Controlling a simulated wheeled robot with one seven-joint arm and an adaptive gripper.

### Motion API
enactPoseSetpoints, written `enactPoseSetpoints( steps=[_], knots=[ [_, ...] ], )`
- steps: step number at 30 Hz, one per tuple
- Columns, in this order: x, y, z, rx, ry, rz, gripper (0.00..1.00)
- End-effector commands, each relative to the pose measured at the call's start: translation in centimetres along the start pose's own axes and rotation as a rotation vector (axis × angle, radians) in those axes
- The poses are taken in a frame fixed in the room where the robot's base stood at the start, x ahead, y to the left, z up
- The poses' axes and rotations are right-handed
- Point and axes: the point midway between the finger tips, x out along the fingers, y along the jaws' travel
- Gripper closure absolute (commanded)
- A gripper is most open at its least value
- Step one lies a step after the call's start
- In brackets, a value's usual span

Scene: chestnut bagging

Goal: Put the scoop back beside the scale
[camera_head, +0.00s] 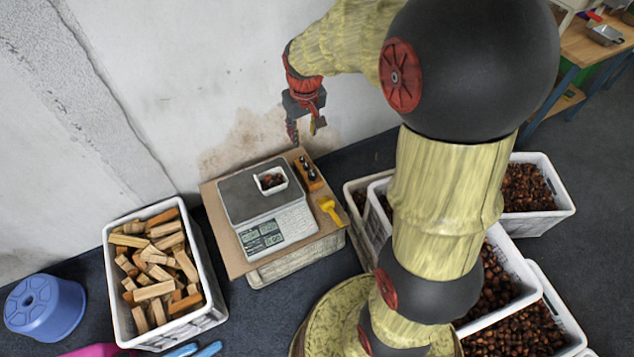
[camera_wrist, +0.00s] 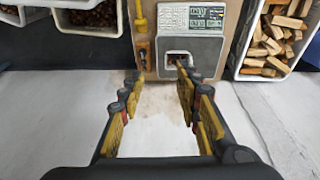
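The yellow scoop (camera_head: 330,208) lies on the brown board just right of the scale (camera_head: 240,190). In the wrist view the yellow scoop (camera_wrist: 140,20) is at the top, left of the scale's display (camera_wrist: 193,18). A small white tub with chestnuts (camera_head: 271,181) stands on the scale; the tub (camera_wrist: 178,55) also shows in the wrist view. My gripper (camera_head: 305,128) is up near the wall, beyond the scale and apart from the scoop. In the wrist view my gripper (camera_wrist: 157,95) has its fingers spread, with nothing held between them.
A wooden block with weights (camera_head: 308,172) sits behind the scoop. A crate of wood pieces (camera_head: 112,270) stands left of the board (camera_head: 222,235), a blue stool (camera_head: 45,305) farther left. Chestnut crates (camera_head: 560,192) stand at right. A metal scoop (camera_head: 605,35) lies on a far table.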

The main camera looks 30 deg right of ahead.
Motion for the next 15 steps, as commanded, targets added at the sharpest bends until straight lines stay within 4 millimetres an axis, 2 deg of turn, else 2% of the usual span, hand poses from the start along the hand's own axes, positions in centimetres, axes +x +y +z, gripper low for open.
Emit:
enactPoseSetpoints(
  steps=[1, 6, 15],
  knots=[
    [-1.9, -0.6, 0.7, -0.003, 0.021, -0.001, 0.67],
    [-6.8, -2.4, 3.6, -0.006, 0.070, -0.006, 0.67],
    [-13.4, -5.2, 10.1, -0.010, 0.156, -0.025, 0.67]
  ],
)
